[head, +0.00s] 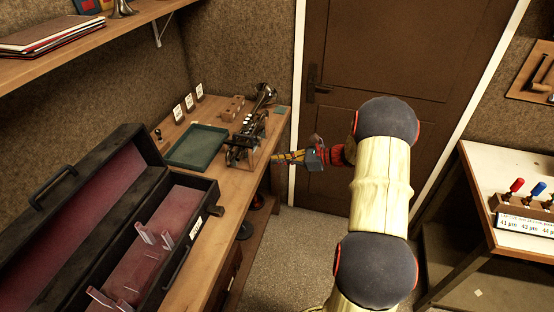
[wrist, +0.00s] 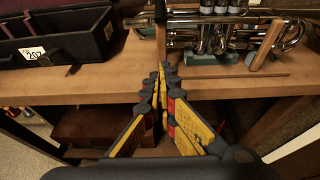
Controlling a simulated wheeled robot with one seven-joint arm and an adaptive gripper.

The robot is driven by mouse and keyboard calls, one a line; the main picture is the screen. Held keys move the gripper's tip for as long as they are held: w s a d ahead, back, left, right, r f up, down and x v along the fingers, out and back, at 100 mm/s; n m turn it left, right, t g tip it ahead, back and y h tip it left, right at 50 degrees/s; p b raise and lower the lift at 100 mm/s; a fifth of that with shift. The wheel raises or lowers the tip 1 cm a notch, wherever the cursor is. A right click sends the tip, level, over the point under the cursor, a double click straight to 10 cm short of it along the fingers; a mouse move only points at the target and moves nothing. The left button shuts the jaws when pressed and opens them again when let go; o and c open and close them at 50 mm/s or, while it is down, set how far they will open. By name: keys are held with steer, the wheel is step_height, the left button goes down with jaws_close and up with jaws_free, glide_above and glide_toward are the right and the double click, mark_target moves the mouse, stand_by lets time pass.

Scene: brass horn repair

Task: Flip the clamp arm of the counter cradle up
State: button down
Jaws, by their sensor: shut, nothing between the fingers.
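A brass horn (head: 262,98) with valves lies in the counter cradle (head: 236,158) at the counter's far end. In the wrist view the horn's silvery tubes and valves (wrist: 215,42) cross the top right. I cannot tell for sure which part is the clamp arm. My gripper (wrist: 162,70) is shut and empty, its tips at the counter's front edge, just below the dark bar. In the head view my gripper (head: 275,158) points left toward the cradle.
An open black case (head: 205,190) with a pink lining takes up the near counter (head: 180,262). A green tray (head: 197,146), small white cards (head: 189,101) and a wooden block (head: 232,107) are near the cradle. A brown door (head: 330,130) stands behind my arm.

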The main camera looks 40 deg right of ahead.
mark_target(251, 152)
steer(key=b+x, duration=0.1)
steer(key=x, duration=0.6)
steer(key=shift+f+b, duration=0.1)
steer(key=shift+b, duration=0.2)
steer(key=r, duration=0.3)
steer(key=shift+w+a+b, duration=0.2)
steer(key=shift+b, duration=0.1)
steer(key=shift+r, duration=0.5)
steer(key=shift+r, duration=0.1)
steer(key=shift+d+r+p, duration=0.1)
steer(key=shift+r+p, duration=0.2)
steer(key=shift+p, duration=0.4)
steer(key=shift+r+g+h+p, duration=0.3)
steer(key=shift+g+p, duration=0.1)
steer(key=shift+p, duration=0.35)
